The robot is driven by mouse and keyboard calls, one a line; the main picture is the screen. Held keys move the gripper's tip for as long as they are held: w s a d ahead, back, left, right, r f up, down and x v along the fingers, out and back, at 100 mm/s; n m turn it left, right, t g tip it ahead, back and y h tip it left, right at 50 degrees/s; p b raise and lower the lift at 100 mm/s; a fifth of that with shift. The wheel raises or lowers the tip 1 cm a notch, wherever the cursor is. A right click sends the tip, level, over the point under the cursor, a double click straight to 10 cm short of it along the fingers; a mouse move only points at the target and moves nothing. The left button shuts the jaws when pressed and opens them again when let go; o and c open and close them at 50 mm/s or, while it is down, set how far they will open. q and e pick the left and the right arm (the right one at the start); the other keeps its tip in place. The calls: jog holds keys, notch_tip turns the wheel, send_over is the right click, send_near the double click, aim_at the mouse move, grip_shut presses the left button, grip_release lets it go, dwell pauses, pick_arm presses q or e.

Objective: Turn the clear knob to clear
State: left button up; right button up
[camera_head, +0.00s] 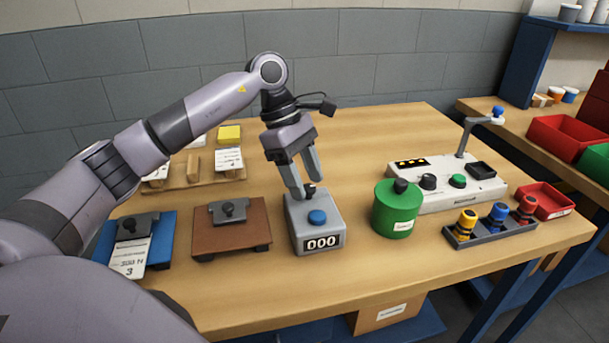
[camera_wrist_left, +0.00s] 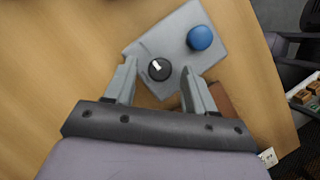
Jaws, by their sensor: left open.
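A grey counter box (camera_head: 317,236) stands on the table, with a blue button (camera_head: 317,217) on top and a display on its front reading 000. A black knob (camera_head: 309,190) sits on the box behind the button. In the left wrist view the black knob (camera_wrist_left: 158,68) has a white pointer mark, and the blue button (camera_wrist_left: 200,38) is up and to its right. My left gripper (camera_head: 303,190) points down over the knob. Its fingers (camera_wrist_left: 155,85) are open, one to each side of the knob; I cannot tell whether they touch it. My right gripper is not in view.
A brown plate with a clamp (camera_head: 232,240) stands left of the box, and a green canister (camera_head: 394,212) stands to its right. A white control panel (camera_head: 450,188) with a lever is farther right, behind a rack of stampers (camera_head: 490,228). Bare table lies in front.

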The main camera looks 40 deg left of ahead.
pick_arm(q)
jog(key=v, duration=0.7)
dwell(0.5)
